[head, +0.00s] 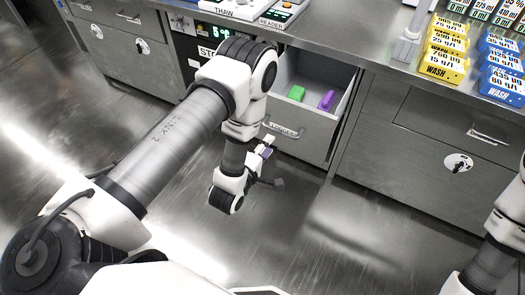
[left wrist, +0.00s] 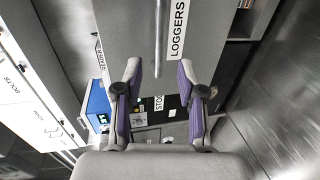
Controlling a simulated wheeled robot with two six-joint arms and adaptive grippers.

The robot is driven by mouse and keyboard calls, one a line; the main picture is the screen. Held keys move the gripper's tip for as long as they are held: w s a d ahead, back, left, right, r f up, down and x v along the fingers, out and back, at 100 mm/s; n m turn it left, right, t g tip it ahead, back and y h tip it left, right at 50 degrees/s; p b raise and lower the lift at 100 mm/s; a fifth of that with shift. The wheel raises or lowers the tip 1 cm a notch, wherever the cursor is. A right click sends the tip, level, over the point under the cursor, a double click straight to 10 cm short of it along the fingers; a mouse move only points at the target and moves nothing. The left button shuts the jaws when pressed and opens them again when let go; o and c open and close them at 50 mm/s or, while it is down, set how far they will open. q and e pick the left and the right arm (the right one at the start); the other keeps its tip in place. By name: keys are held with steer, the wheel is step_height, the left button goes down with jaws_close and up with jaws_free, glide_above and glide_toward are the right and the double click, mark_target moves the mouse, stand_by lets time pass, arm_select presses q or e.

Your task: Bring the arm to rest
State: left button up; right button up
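My left arm (head: 185,125) reaches in from the left and bends down in front of the open drawer. Its gripper (head: 270,165) hangs over the floor, small and partly hidden by the wrist in the head view. In the left wrist view the gripper (left wrist: 159,75) has its two purple-lined fingers spread apart with nothing between them. A grey drawer front labelled LOGGERS (left wrist: 177,38) lies beyond the fingertips. My right arm (head: 500,235) shows only in part at the right edge, and its gripper is out of view.
The open drawer (head: 293,120) holds a green block (head: 296,93) and a purple piece (head: 327,100). Yellow bottles or boxes (head: 441,64) and blue ones (head: 503,78), some marked WASH, stand on the counter at right. Clear metal floor (head: 330,240) lies in front of the cabinets.

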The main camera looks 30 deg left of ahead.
arm_select(q)
steer(key=v, duration=0.3)
steer(key=shift+s, duration=0.15)
step_height(320, 180, up, 6)
steer(key=a+g+p, duration=0.2)
steer(key=p, duration=0.4)
steer(key=s+f+m+g+p, duration=0.1)
steer(key=s+f+m+g, duration=0.3)
steer(key=s, duration=0.7)
steer(key=s+f+m+g+p, duration=0.1)
steer(key=s+f+m+g, duration=0.3)
steer(key=s+m+g, duration=0.5)
steer(key=s+m, duration=0.3)
steer(key=m, duration=0.1)
steer(key=shift+s+f+g+y, duration=0.25)
steer(key=shift+f+g+y, duration=0.05)
steer(key=shift+f, duration=0.05)
